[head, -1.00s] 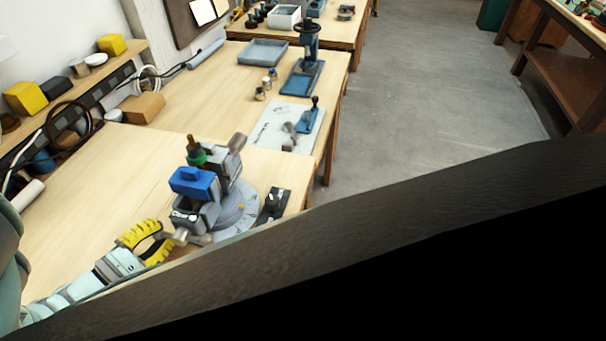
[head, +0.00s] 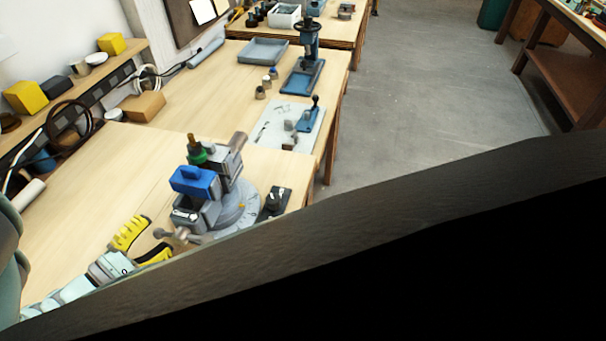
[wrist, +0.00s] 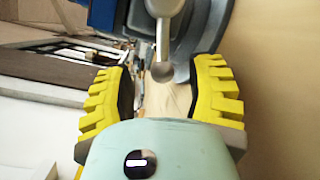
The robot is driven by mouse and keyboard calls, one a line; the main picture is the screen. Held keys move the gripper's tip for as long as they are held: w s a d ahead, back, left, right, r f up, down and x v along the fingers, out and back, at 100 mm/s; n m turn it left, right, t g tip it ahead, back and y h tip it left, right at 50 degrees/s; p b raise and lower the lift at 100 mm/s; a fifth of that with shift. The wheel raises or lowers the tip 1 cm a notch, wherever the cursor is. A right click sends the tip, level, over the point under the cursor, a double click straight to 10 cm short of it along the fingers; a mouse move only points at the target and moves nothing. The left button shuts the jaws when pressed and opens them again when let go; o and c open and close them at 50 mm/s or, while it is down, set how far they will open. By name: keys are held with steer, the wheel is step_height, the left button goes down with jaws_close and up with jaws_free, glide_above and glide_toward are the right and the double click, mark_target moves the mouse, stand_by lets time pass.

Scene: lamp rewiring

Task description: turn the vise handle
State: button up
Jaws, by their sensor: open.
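The grey vise (head: 232,163) stands on a round base on the workbench, with a blue block (head: 195,182) and a green-and-brown piece (head: 196,150) at its jaws. Its metal handle (head: 178,234) sticks out at the front left. My gripper (head: 155,236), with yellow ribbed fingers, is open just left of the handle.
A small black fixture (head: 276,201) sits right of the vise near the bench (head: 110,165) edge. A white mat with a blue tool (head: 306,120) and a blue press (head: 303,75) stand farther back. A dark beam crosses the lower right. The bench left of the vise is clear.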

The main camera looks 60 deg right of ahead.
steer(key=a, duration=0.4)
steer(key=shift+a, duration=0.35)
steer(key=shift+s+a+r, duration=0.1)
steer(key=shift+a+r, duration=0.05)
steer(key=shift+a, duration=0.6)
